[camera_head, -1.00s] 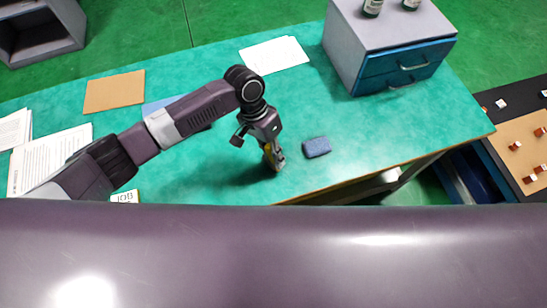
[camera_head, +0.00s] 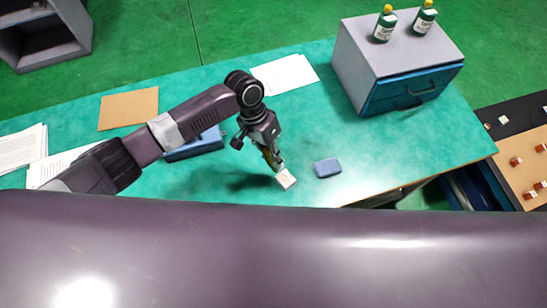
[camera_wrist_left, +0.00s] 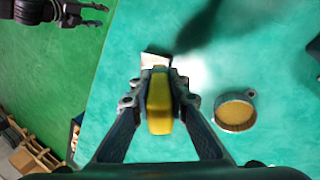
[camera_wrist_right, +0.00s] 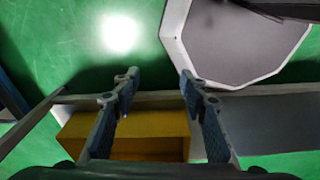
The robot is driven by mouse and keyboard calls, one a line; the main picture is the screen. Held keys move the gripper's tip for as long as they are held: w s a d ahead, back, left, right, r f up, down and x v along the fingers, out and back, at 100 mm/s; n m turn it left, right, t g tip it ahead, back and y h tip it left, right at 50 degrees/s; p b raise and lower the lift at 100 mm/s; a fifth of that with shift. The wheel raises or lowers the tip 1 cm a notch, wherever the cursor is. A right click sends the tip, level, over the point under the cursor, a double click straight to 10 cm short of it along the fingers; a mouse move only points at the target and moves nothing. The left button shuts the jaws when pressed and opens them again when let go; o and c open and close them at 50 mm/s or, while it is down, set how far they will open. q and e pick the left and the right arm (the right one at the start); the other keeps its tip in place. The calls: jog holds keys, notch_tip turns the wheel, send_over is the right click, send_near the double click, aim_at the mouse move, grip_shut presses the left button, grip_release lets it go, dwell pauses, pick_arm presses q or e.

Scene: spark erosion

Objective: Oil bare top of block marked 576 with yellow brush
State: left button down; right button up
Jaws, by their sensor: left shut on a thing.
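My left gripper (camera_wrist_left: 158,85) is shut on the yellow brush (camera_wrist_left: 160,105), whose handle shows between the fingers. In the head view the left gripper (camera_head: 274,162) points down over the green table. A small pale block (camera_head: 286,180) lies at the brush's tip near the table's front edge. It also shows past the fingertips in the left wrist view (camera_wrist_left: 154,60). Its marking is too small to read, and I cannot tell whether the brush touches it. My right gripper (camera_wrist_right: 155,85) is open and empty in its wrist view; it is not in the head view.
A round tin with yellowish contents (camera_wrist_left: 235,110) stands right of the brush in the left wrist view. A drawer cabinet (camera_head: 385,65) with two green bottles stands at the back right. A yellow box (camera_wrist_right: 140,135) lies below my right gripper.

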pick_arm(q)
notch_tip(320, 180, up, 2)
jog(key=shift+p, duration=0.7)
jog(key=shift+w+r, duration=0.1)
jog(key=shift+r, duration=0.2)
jog(key=shift+w+a+r+p, duration=0.1)
jog(key=shift+r+p, duration=0.5)
jog(key=shift+p, duration=0.05)
jog(key=shift+r, duration=0.3)
jog(key=shift+s, duration=0.2)
jog(key=shift+w+f, duration=0.1)
jog(key=shift+w, duration=0.05)
pick_arm(e)
jog(key=r, duration=0.2)
jog(key=s+r, duration=0.1)
jog(key=shift+a+r, duration=0.25)
jog(key=shift+a, duration=0.1)
jog(key=shift+d, duration=0.3)
